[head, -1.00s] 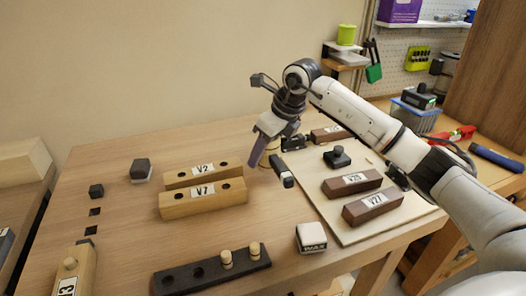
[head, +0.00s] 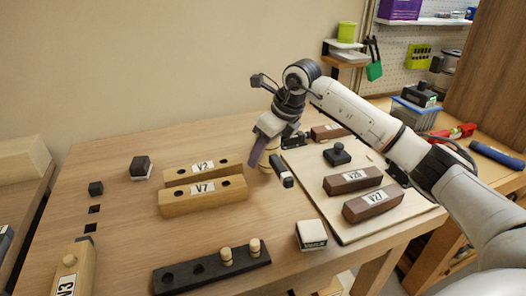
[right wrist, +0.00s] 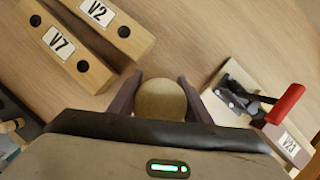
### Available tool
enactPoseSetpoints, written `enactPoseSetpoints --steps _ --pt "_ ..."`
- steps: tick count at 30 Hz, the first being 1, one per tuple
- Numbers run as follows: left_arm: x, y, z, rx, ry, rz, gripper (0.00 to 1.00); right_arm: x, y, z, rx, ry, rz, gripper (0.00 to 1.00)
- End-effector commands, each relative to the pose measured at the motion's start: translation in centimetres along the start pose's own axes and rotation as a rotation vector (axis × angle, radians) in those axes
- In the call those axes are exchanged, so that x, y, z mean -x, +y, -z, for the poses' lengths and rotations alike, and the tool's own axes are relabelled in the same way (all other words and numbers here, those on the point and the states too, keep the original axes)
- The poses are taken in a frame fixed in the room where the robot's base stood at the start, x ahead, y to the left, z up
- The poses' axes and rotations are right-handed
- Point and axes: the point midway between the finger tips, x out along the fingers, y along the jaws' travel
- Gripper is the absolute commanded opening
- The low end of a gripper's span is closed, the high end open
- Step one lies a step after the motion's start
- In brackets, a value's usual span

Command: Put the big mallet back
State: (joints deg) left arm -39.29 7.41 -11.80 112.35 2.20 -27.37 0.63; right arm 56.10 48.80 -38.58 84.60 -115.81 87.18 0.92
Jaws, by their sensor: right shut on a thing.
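A round, pale wooden piece (right wrist: 160,101) lies between the fingers of my right gripper (right wrist: 160,88) in the right wrist view; only its round top face shows there. It may be the big mallet, but its full shape is hidden. In the head view, my right gripper (head: 270,172) points down over the bench, right of the V7 block, and is shut on this piece. A small part of the piece (head: 267,161) shows between the fingers. I cannot tell whether it touches the bench. My left gripper is in neither view.
Wooden blocks V2 (head: 203,169) and V7 (head: 203,194), with holes, lie left of the gripper. A dark rack (head: 190,276) with two wooden pegs is in front. A pale board (head: 330,206) with dark blocks lies at right. A toggle clamp (right wrist: 240,95) with a red handle is close by.

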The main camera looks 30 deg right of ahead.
Motion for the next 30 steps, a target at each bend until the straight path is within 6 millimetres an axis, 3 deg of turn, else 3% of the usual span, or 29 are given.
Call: enactPoseSetpoints --steps 30 --pt "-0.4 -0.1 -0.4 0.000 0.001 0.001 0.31 -1.1 0.0 0.5 0.000 -0.001 0.000 0.09"
